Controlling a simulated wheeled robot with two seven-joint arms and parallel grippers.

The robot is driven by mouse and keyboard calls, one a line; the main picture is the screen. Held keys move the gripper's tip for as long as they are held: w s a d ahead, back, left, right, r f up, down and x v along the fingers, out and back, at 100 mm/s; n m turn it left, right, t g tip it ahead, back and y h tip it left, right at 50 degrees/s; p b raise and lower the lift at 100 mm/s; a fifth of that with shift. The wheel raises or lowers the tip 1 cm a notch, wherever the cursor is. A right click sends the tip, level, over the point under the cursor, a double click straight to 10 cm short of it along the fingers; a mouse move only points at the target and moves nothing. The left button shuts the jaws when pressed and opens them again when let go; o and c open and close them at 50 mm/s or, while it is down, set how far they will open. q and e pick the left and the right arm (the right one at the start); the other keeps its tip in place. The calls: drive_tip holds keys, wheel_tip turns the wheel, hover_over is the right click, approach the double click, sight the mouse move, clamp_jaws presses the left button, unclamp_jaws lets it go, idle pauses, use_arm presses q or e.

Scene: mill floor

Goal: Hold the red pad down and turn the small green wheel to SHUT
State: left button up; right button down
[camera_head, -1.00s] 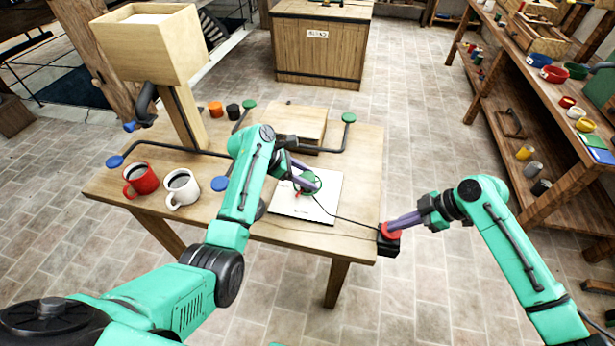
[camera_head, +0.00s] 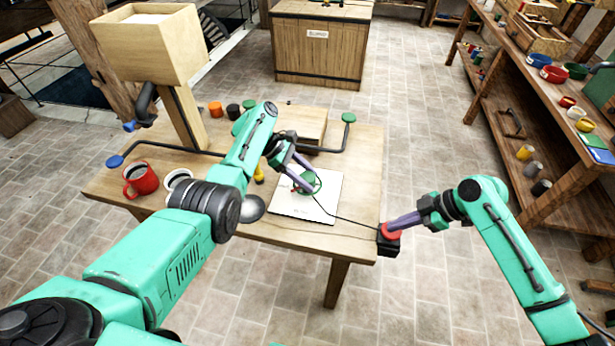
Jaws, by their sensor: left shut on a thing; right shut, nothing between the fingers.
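The small green wheel (camera_head: 309,184) stands over a white plate (camera_head: 317,206) near the table's right front. My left gripper (camera_head: 304,180) is shut on the wheel from the upper left, its purple fingers partly covering it. A small red mark shows beside the wheel's left side; the plate's lettering is too small to read. The red pad (camera_head: 390,231) sits on a black box (camera_head: 388,245) at the table's right edge. My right gripper (camera_head: 392,226) is shut and empty, its fingertips on top of the pad and touching it as far as I can see.
A wooden block (camera_head: 303,121) and dark pipes with green and blue round ends lie behind. A red mug (camera_head: 140,180) and a white mug (camera_head: 177,183), partly hidden by my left arm, stand at left. A hopper (camera_head: 150,45) rises at back left. A thin cable runs to the black box.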

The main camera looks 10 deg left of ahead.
use_arm(q)
drive_tip(key=o, duration=1.4)
drive_tip(key=shift+c, duration=0.2)
drive_tip(key=v, duration=1.2)
